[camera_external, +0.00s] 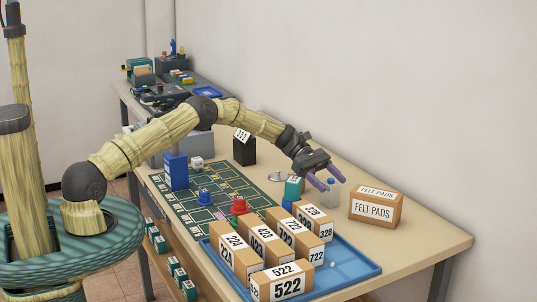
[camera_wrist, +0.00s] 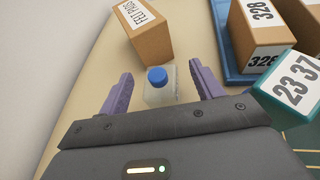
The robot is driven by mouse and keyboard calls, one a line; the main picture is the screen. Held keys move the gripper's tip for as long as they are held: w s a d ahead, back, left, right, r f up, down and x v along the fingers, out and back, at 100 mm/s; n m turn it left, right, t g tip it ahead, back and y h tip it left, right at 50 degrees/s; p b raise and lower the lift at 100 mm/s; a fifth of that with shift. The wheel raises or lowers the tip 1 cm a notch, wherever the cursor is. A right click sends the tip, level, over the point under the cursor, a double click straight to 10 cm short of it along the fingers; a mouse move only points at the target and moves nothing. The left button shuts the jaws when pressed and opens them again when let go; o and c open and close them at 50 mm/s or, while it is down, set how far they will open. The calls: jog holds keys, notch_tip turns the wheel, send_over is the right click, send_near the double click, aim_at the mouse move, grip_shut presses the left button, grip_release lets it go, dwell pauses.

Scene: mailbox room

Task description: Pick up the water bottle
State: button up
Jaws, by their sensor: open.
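The water bottle (camera_wrist: 160,92) is clear with a round blue cap and shows in the wrist view, between and slightly beyond my fingers. In the external view a translucent shape (camera_external: 334,188) by my fingertips appears to be the bottle, partly hidden by the gripper. My gripper (camera_external: 325,182) has purple fingers and reaches over the table's far side. In the wrist view my gripper (camera_wrist: 158,88) is open, with one finger on either side of the bottle and visible space at both sides.
The felt pads box (camera_external: 376,208) stands right of the bottle. A blue tray (camera_external: 350,272) holds several numbered boxes. A teal box (camera_wrist: 292,80) and the 328 box (camera_external: 314,220) stand close to my gripper. The wall is behind the table.

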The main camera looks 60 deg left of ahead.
aim_at(335, 185)
jog(key=x, duration=0.3)
jog(key=shift+a, duration=0.1)
dwell(0.3)
jog(key=c, duration=1.2)
jog(key=shift+o, duration=0.2)
jog(key=shift+r, duration=0.15)
notch_tip(335, 185, up, 10)
jog(key=shift+f+b, duration=0.1)
jog(key=shift+b, duration=0.25)
